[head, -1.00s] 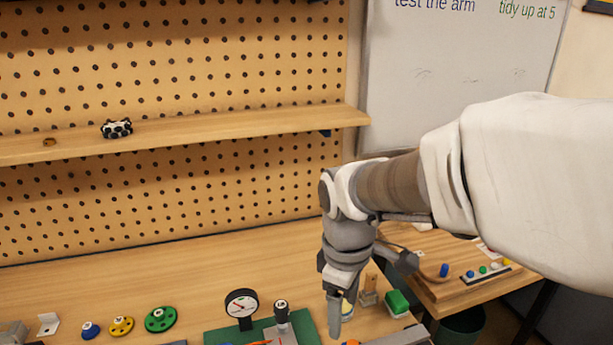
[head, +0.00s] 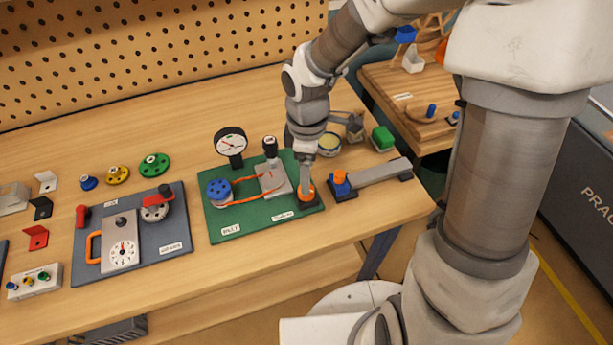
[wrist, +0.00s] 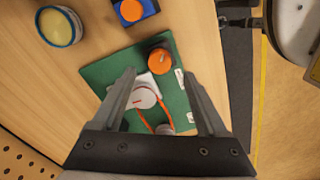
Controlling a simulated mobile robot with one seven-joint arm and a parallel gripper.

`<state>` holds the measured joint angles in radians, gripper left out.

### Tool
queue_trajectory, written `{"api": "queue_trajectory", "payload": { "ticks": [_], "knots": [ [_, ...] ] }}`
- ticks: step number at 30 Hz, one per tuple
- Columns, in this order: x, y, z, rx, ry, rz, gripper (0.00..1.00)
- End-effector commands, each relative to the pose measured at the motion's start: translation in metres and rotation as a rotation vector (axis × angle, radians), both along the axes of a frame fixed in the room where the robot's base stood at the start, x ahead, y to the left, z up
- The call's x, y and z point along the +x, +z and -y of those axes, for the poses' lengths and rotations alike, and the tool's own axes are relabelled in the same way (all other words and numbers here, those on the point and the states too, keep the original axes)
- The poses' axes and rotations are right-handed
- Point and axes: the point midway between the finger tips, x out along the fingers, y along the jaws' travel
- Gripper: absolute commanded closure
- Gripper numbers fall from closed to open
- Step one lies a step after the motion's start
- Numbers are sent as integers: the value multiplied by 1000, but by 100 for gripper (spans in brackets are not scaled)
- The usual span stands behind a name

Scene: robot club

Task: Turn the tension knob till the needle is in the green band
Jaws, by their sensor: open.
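The green board (head: 222,215) carries a round gauge (head: 231,141) with a white face and black rim. The needle's place against the green band is too small to tell. An orange knob (head: 306,194) on a black base sits at the board's right end, near a label; it shows in the wrist view (wrist: 158,58) too. My gripper (head: 305,178) points down over the orange knob. In the wrist view my gripper (wrist: 159,76) is open and empty, with the knob ahead of and between its fingertips. Whether a finger touches the knob cannot be told.
A blue block with an orange top (head: 341,183), a grey bar (head: 380,176) and a round tin (head: 328,143) stand close right of my gripper.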

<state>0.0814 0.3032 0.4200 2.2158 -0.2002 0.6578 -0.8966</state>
Motion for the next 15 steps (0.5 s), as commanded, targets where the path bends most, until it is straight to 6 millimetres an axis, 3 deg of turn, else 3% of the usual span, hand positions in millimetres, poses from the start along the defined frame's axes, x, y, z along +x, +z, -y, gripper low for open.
{"api": "queue_trajectory", "payload": {
  "ticks": [1, 6, 15],
  "knots": [
    [-1, -14, 0, 0, 2, -5, 24],
    [-1, -41, 0, 0, 1, -3, 24],
    [0, -58, 0, 0, 0, 1, 24]
  ]
}}
